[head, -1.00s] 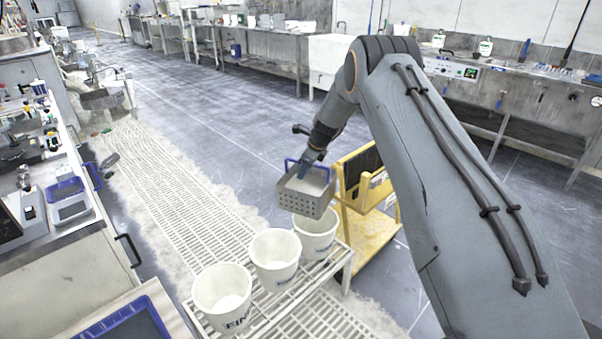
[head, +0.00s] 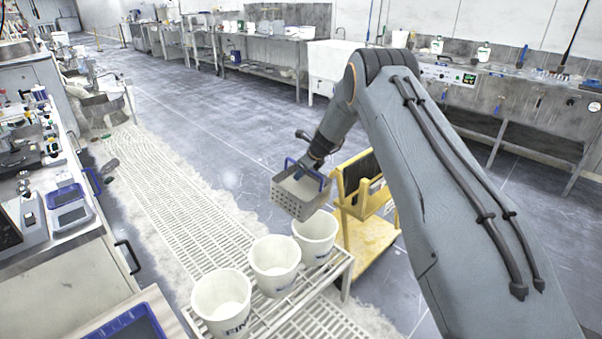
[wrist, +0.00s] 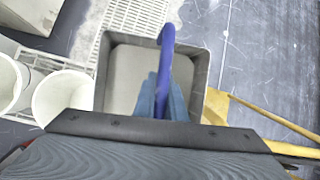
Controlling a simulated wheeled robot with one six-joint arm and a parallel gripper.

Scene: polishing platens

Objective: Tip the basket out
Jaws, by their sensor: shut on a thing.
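The basket (head: 297,199) is a grey perforated metal box with a blue handle (head: 306,172). My gripper (head: 308,161) is shut on the handle and holds the basket in the air above the far white bucket, a little tilted. In the wrist view the blue fingers (wrist: 162,100) of my gripper close on the handle, and the basket (wrist: 203,75) lies below. A flat grey surface shows inside the basket; I cannot tell whether it is contents or the floor. Three white buckets stand in a row: near (head: 221,300), middle (head: 274,263) and far (head: 316,232).
The buckets stand on a white slatted rack (head: 262,318). A yellow cart (head: 367,235) stands just right of the far bucket. A bench (head: 60,235) with instruments is at left. White floor grating (head: 165,195) runs along the middle, with open grey floor beyond.

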